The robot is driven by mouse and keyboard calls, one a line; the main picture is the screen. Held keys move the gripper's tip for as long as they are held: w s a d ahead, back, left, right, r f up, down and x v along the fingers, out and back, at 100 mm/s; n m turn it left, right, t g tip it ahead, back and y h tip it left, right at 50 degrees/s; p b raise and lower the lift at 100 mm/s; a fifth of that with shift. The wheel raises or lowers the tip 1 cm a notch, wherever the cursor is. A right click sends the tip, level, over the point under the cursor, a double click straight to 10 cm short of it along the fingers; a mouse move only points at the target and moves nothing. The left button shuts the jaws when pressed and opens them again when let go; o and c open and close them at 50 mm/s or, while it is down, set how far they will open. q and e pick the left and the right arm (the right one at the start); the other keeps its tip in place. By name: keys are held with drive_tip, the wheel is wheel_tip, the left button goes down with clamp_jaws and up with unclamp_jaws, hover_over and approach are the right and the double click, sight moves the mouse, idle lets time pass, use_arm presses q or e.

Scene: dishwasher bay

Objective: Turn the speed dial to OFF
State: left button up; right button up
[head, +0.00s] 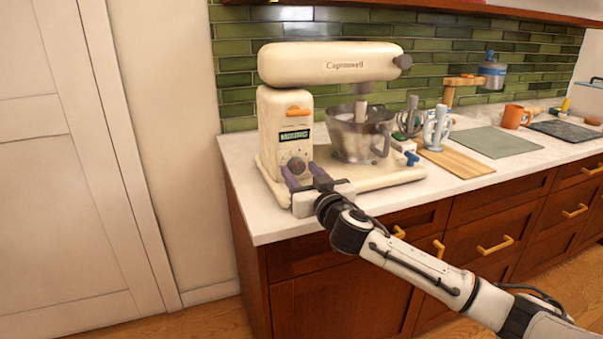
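A cream stand mixer (330,62) stands on the white counter at its left end. Its round grey speed dial (296,165) is low on the front of the column, below a small green display (295,136). My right gripper (298,169) is in front of the dial, its two purple fingers apart. The fingertips are to the left and right of the dial, with the dial's face showing between them. Whether they touch it I cannot tell. The dial's markings are too small to read. My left gripper is not in view.
An orange lever (299,112) sits above the display. A metal bowl (352,140) is under the mixer head. Mixer attachments (437,128), a wooden board (457,161) and an orange mug (513,116) stand to the right. The counter's front left corner (262,222) is clear.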

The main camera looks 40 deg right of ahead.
drive_tip(key=c, duration=0.8)
drive_tip(key=shift+n, duration=0.4)
drive_tip(key=n+p, duration=0.1)
drive_tip(key=n, duration=0.2)
drive_tip(key=shift+n+p, duration=0.6)
drive_tip(key=shift+n, duration=0.3)
drive_tip(key=n+p, duration=0.1)
drive_tip(key=n, duration=0.1)
drive_tip(key=shift+d+r+n, duration=0.1)
drive_tip(key=shift+n, duration=0.2)
drive_tip(key=n+p, duration=0.1)
drive_tip(key=n, duration=0.2)
drive_tip(key=shift+p, duration=0.3)
drive_tip(key=shift+n+p, duration=0.55)
drive_tip(key=shift+n, duration=1.05)
